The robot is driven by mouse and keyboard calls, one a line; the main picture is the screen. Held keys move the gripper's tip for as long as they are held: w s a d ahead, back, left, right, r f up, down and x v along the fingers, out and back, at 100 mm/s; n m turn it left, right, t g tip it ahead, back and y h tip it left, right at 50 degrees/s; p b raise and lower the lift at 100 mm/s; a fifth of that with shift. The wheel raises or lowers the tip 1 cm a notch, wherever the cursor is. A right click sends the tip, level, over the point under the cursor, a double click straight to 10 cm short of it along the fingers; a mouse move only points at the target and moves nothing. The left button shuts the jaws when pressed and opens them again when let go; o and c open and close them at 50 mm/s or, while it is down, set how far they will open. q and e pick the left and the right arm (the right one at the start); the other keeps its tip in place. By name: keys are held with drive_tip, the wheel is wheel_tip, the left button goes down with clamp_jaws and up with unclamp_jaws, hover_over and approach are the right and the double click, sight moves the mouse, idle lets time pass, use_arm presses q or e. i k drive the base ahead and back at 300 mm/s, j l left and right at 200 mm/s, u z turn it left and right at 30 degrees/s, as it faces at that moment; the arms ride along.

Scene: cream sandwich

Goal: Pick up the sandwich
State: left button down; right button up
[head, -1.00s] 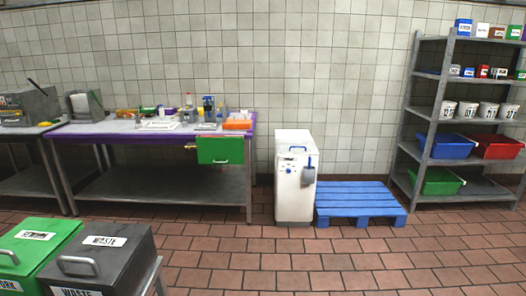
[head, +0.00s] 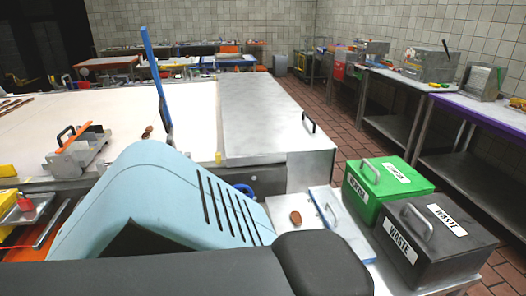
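A small brown piece (head: 296,217) that looks like a cream sandwich lies on a pale surface near the lower middle, just left of a blue-edged white board. It is too small to make out its layers. Other small brown pieces (head: 148,131) lie on the long white table (head: 50,110), near an upright blue bar. Neither of my grippers is in view. A dark rounded arm-like part, probably mine, crosses the bottom of the picture and hides what is below it.
A green waste bin (head: 388,187) and a black waste bin (head: 436,237) stand at the right. A grey lidded metal unit (head: 262,115) adjoins the long table. A light blue slotted housing (head: 165,195) blocks the lower left. The tiled aisle (head: 345,130) beyond is clear.

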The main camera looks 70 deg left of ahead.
sight(297, 219)
drive_tip(key=u, duration=2)
drive_tip(key=i+j, duration=0.2)
drive_tip(key=j, duration=0.2)
